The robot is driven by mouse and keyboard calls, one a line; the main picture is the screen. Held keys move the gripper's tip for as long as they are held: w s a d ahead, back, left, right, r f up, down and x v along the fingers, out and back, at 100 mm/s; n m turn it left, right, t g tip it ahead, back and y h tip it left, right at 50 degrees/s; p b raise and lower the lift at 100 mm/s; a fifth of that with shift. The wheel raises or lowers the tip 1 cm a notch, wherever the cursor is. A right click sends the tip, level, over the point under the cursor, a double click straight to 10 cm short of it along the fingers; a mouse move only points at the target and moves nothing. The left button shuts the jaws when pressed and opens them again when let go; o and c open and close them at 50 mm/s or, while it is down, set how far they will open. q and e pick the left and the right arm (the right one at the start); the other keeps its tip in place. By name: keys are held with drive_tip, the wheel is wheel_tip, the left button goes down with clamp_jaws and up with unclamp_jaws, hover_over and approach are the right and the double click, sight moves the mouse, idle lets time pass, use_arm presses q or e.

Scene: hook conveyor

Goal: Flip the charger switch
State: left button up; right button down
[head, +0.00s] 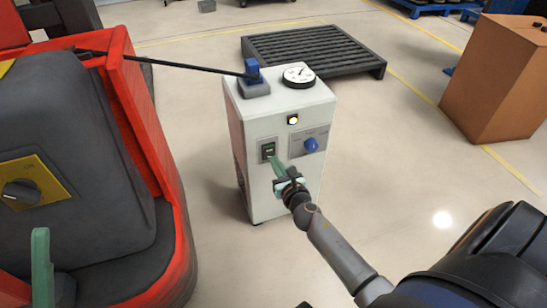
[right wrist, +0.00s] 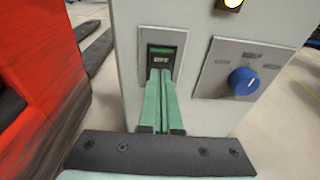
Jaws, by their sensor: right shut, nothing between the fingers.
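The charger (head: 250,130) is a white upright box on the floor. Its switch (head: 268,149) is a dark rocker in a grey plate on the front face. In the right wrist view the switch (right wrist: 163,55) has a green upper part and reads "OFF". My right gripper (head: 273,160) is shut and empty, its green fingertips at the lower part of the switch. In the right wrist view the fingertips (right wrist: 160,74) cover the rocker's lower part; I cannot tell whether they touch. One green finger of my left gripper (head: 40,245) shows at the lower left.
A blue knob (head: 311,145) and a lit lamp (head: 293,120) are on the charger's front. A gauge (head: 299,75) and a blue plug (head: 252,72) with a black cable are on top. A red and grey vehicle (head: 90,160) stands left. A dark pallet (head: 315,50) lies behind, a cardboard box (head: 495,80) right.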

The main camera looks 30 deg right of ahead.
sight(269, 152)
drive_tip(key=shift+w+d+r, duration=0.1)
drive_tip(key=shift+w+d, duration=0.05)
drive_tip(key=shift+w, duration=0.35)
drive_tip(key=shift+w+d+r, duration=0.1)
drive_tip(key=shift+w+d, duration=0.05)
drive_tip(key=shift+w, duration=0.35)
use_arm(q)
drive_tip(key=shift+r, duration=0.15)
use_arm(e)
drive_tip(key=p, duration=0.3)
drive_tip(key=shift+w+r+g+p, duration=0.15)
drive_tip(key=shift+w+g+p, duration=0.2)
drive_tip(key=shift+g, duration=0.05)
use_arm(q)
drive_tip(key=r, duration=0.4)
drive_tip(key=shift+s+a, duration=0.1)
drive_tip(key=shift+a, duration=0.2)
